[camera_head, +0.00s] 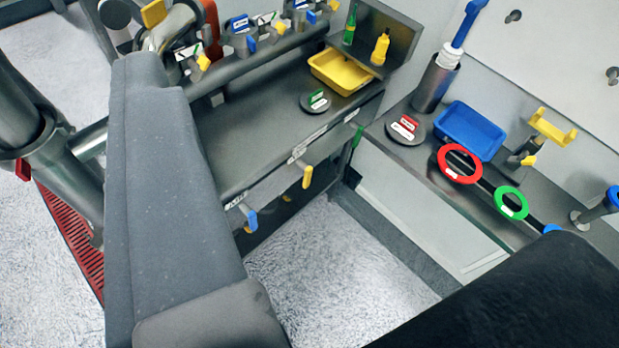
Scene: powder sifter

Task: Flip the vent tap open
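Several small levers could be the vent tap, and no label is readable enough to tell which. A yellow lever (154,13) sits on a metal fitting at the upper left. A yellow lever (307,177) and a blue lever (249,217) hang on the bench's front face. A large grey part of mine runs up the left, its far end just below the upper-left yellow lever in the picture. A dark part of mine fills the lower right. Which of these belong to my gripper, and how its fingertips stand, is unclear. I see nothing held.
A dark bench (240,130) carries a yellow tray (341,72) and a green-tagged disc (315,102). A shelf at right holds a blue tray (470,131), a red ring (460,163) and a green ring (511,203). Pale floor (320,270) lies open between them.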

